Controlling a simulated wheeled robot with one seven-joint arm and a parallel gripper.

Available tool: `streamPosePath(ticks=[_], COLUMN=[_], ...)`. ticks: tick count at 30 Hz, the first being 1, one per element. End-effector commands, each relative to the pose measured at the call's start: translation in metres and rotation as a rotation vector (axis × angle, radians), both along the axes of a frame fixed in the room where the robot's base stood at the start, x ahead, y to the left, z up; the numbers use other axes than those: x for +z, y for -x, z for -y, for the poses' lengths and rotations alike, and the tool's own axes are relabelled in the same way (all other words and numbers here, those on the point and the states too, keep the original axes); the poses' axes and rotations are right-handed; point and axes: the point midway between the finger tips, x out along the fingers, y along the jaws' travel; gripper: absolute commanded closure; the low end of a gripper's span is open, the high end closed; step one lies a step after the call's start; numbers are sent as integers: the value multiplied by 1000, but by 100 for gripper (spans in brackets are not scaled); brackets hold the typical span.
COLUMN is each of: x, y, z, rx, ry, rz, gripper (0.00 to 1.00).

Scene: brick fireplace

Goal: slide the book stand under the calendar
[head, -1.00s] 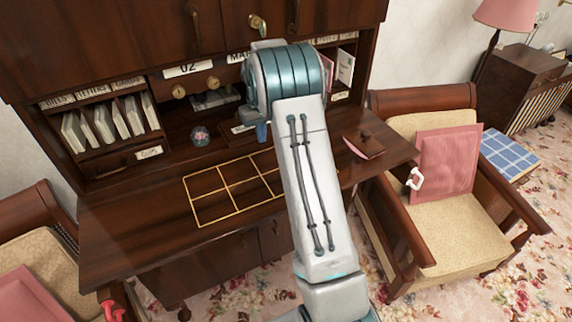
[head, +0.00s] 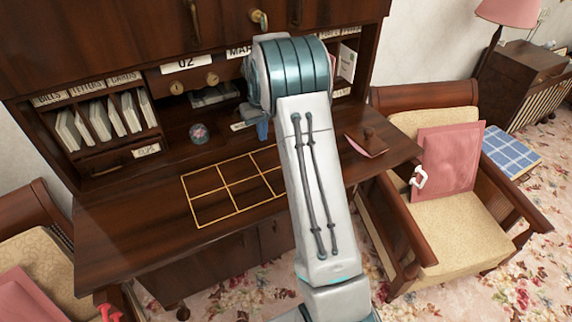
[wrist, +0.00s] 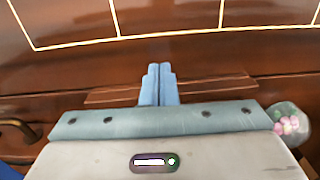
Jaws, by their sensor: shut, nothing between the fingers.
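The calendar (head: 186,64) shows as white cards reading "02" and "MAR" at the back of the desk, partly hidden by my arm. Below it sits a dark grey, flat object (head: 212,96), perhaps the book stand; I cannot be sure. My gripper (head: 262,131) is low over the back of the desk, right of this object, its blue fingers partly behind my arm. In the wrist view the fingers (wrist: 160,84) are together and empty, over a thin brown wooden strip (wrist: 105,95) that I cannot identify.
A glass paperweight (head: 198,133) stands left of my gripper. A gold grid (head: 225,188) marks the clear desktop (head: 130,215). A pink-edged pad with a stamp (head: 366,143) lies at the right. Files fill the left cubby (head: 100,120). Armchairs flank the desk.

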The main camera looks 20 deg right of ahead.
Motion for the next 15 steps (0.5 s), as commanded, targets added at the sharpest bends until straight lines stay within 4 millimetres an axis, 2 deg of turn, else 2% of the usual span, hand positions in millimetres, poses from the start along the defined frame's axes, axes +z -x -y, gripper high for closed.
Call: streamPosePath(ticks=[15], x=[1], y=[9], z=[-1], rx=[2], ry=[0], rz=[-1], gripper=[100])
